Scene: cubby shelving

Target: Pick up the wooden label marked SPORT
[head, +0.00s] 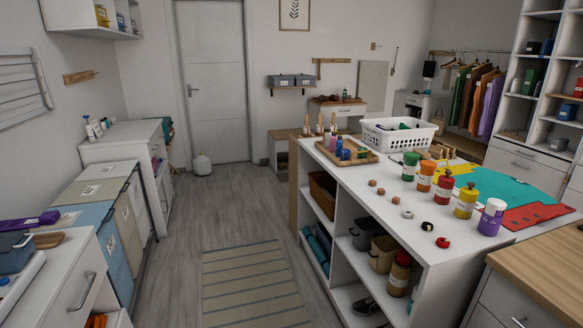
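I cannot pick out a wooden label marked SPORT; any lettering here is too small to read. A small flat wooden piece (48,239) lies at the left edge on the white cabinet, beside a blue-grey bin (14,252), but I cannot tell whether it is a label. Several lidded bins along the left wall carry small white tags, such as the cream bin (110,170). My gripper is not in view.
A white island (345,205) with open cubbies stands at the right, holding colored bottles, a wooden tray (368,157) and a white basket (398,138). A striped rug (250,285) lies on the clear aisle floor. A wooden-topped counter (545,265) is at the lower right.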

